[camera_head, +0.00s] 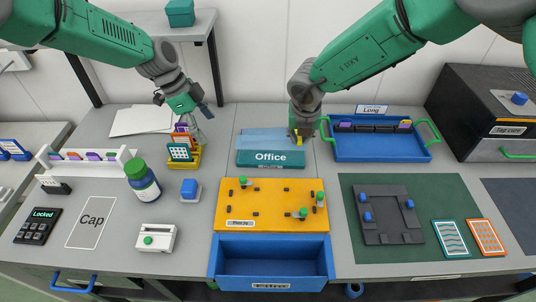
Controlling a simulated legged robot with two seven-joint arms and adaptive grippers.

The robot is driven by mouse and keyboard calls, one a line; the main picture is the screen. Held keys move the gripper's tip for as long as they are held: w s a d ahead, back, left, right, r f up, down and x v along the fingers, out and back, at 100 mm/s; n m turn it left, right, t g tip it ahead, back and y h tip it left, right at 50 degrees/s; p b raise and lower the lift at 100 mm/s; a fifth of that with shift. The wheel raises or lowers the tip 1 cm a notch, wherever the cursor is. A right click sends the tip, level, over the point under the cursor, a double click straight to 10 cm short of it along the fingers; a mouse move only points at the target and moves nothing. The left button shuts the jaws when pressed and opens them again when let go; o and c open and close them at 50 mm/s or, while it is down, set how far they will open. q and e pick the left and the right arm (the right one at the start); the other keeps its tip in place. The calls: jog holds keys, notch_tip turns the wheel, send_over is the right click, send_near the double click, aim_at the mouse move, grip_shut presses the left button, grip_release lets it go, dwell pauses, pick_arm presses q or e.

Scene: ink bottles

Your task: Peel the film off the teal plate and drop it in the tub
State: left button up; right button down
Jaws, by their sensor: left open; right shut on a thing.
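The teal plate (270,158), marked "Office", lies at the middle back of the bench. A pale blue film (262,135) shows over its back part; I cannot tell how much of it is lifted. My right gripper (299,136) is shut on the film at the plate's back right corner, with a small yellow bit beside the fingers; the grip itself is partly hidden. The blue tub (270,243) with a white label stands at the bench's front edge and looks empty. My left gripper (200,112) is open, left of the plate, above a small yellow stand (185,158).
A yellow board (229,215) with green knobs lies between plate and tub. A blue tray (382,153) is right of the plate; a green mat (437,211) lies nearer. A green-capped bottle (143,183) and a blue-topped block (190,190) stand left.

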jog(key=shift+r, duration=0.2)
pick_arm(q)
jog(key=shift+a+r, duration=0.1)
jog(key=shift+r, duration=0.15)
jog(key=shift+r, duration=0.1)
pick_arm(e)
jog(key=shift+r+p, duration=2.85)
jog(key=shift+r, duration=1.05)
pick_arm(q)
notch_tip(320, 180, up, 6)
jog(key=shift+r+p, duration=0.25)
jog(key=shift+p, duration=0.2)
pick_arm(e)
notch_tip(320, 180, up, 2)
jog(key=shift+r, duration=0.1)
pick_arm(q)
jog(key=shift+f, duration=0.1)
